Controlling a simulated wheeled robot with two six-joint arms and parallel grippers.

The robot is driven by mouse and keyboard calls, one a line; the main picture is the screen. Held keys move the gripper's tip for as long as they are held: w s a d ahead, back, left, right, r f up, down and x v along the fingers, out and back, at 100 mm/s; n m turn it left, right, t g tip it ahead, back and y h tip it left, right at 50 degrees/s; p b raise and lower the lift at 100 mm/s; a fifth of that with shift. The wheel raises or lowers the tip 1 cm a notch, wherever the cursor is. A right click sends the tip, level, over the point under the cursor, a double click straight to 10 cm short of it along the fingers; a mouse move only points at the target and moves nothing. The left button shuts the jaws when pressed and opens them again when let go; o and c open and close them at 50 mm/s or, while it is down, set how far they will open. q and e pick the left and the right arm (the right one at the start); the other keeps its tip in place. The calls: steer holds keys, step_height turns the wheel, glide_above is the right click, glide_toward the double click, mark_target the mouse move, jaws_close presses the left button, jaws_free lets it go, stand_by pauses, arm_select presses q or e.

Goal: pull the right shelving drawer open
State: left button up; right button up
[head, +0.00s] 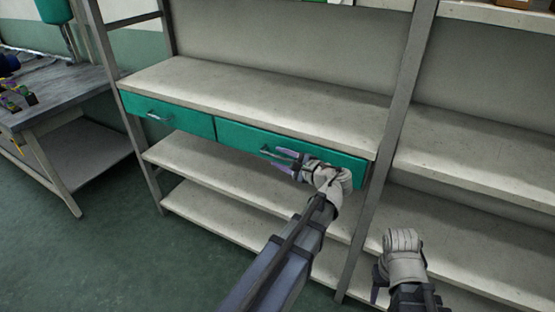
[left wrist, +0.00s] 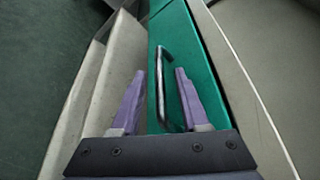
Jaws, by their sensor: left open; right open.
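The right drawer (head: 240,135) is a green front under the shelf top, and it looks closed. Its metal bar handle (head: 267,151) shows just beyond my left gripper (head: 283,161). In the left wrist view, the handle (left wrist: 160,85) lies between the two purple fingers of my open left gripper (left wrist: 158,92), with a gap on each side. The left hand covers part of the drawer's right half. The left drawer (head: 170,115) is also green and closed. My right gripper (head: 378,284) is open and low at the right, away from the drawers, its fingers mostly hidden.
Pale lower shelves (head: 190,158) lie below the drawers. A grey upright post (head: 390,140) stands right of the right drawer, with another shelving bay (head: 480,160) beyond it. A workbench (head: 60,95) stands at the left. The green floor (head: 120,250) in front is clear.

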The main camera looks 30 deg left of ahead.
arm_select(q)
steer(key=shift+x, duration=0.9)
steer(key=shift+d, duration=0.1)
jaws_close()
stand_by(0.8)
